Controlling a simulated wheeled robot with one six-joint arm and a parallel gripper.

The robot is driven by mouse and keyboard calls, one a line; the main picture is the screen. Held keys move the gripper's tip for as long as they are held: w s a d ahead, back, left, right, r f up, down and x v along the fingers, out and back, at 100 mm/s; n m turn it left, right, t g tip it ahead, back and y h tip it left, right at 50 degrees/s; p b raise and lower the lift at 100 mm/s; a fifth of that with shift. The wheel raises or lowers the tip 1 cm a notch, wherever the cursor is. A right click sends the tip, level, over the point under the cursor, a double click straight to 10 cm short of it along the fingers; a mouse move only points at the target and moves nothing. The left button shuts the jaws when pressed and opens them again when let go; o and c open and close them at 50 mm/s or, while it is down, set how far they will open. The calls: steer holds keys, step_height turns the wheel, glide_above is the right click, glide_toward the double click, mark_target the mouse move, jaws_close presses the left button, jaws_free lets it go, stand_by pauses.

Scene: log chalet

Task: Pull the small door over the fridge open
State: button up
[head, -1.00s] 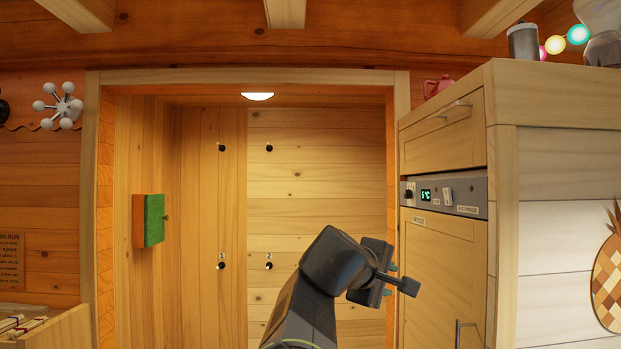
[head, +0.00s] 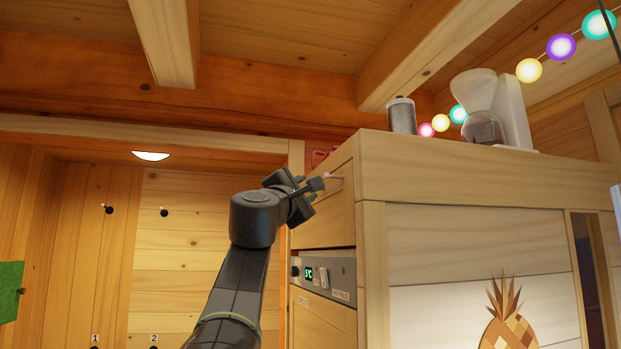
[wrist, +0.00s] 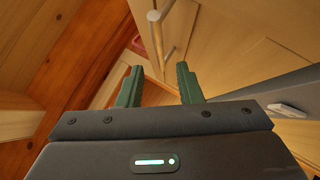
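The small wooden door (head: 324,215) over the fridge is closed, above the grey control panel. Its pale bar handle (head: 335,177) is partly hidden behind my gripper (head: 305,189) in the head view. In the wrist view the door (wrist: 210,35) is at the top, with the metal handle (wrist: 168,48) ahead of my gripper (wrist: 159,80). The two green fingers are spread apart with nothing between them. The handle appears beyond the fingertips, roughly in line with the gap, and no contact shows.
The fridge control panel (head: 325,272) with a lit display is below the small door, above the fridge door (head: 322,325). A metal canister (head: 402,116) and a coffee maker (head: 492,108) stand on the cabinet top. The wood-lined alcove (head: 180,255) at left is open.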

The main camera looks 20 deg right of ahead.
steer(key=p+x, duration=0.3)
steer(key=x, duration=0.4)
steer(key=shift+w+d+r, duration=0.1)
steer(key=shift+w+d, duration=0.05)
steer(key=shift+w, duration=0.05)
jaws_close()
